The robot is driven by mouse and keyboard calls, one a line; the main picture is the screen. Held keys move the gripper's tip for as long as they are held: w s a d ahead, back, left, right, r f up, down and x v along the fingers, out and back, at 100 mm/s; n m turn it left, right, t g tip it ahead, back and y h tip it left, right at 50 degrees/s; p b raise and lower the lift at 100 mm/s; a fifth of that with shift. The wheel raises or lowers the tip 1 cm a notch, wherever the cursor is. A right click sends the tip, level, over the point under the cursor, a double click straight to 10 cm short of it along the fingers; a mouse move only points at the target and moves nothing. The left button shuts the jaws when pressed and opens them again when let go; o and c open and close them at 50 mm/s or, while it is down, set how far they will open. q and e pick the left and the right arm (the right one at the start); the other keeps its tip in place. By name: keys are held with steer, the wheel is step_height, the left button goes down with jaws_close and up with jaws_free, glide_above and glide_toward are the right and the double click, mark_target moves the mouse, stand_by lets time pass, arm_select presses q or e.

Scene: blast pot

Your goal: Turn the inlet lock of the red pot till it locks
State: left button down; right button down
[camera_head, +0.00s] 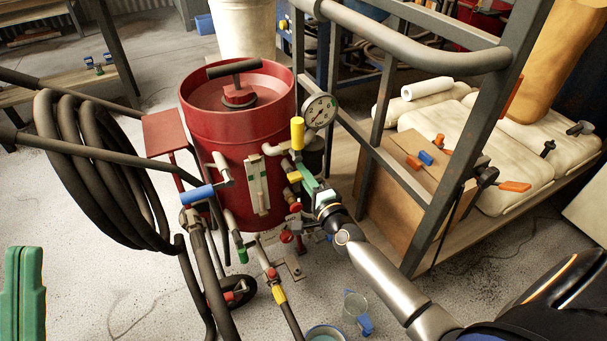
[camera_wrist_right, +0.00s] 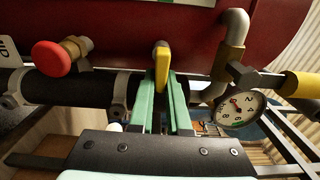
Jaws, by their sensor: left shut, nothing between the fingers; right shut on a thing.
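The red pot (camera_head: 238,140) stands upright on the floor, left of centre in the head view. Its wall fills the top of the right wrist view (camera_wrist_right: 120,22). A small yellow lever (camera_wrist_right: 161,66) sits on a fitting at the pot's side, and I take it for the inlet lock. My right gripper (camera_wrist_right: 163,82) is shut on this lever, its green fingers at either side. In the head view my right gripper (camera_head: 308,182) reaches the pot's fittings from the lower right. My left gripper (camera_head: 24,290) is shut and empty at the far left, away from the pot.
A pressure gauge (camera_head: 320,110) and a yellow-capped pipe (camera_head: 297,134) are close to my right gripper. A red knob (camera_wrist_right: 49,58) is left of it in the wrist view. A coiled black hose (camera_head: 100,165) hangs left of the pot. A grey frame (camera_head: 440,190) stands right.

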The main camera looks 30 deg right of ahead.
steer(key=c, duration=0.9)
jaws_free()
steer(key=shift+s, duration=0.1)
steer(key=s, duration=0.4)
steer(key=s+p, duration=0.1)
steer(key=s, duration=0.3)
steer(key=s+p, duration=0.1)
steer(key=s, duration=0.3)
steer(key=shift+s+a, duration=0.2)
steer(key=shift+a, duration=0.2)
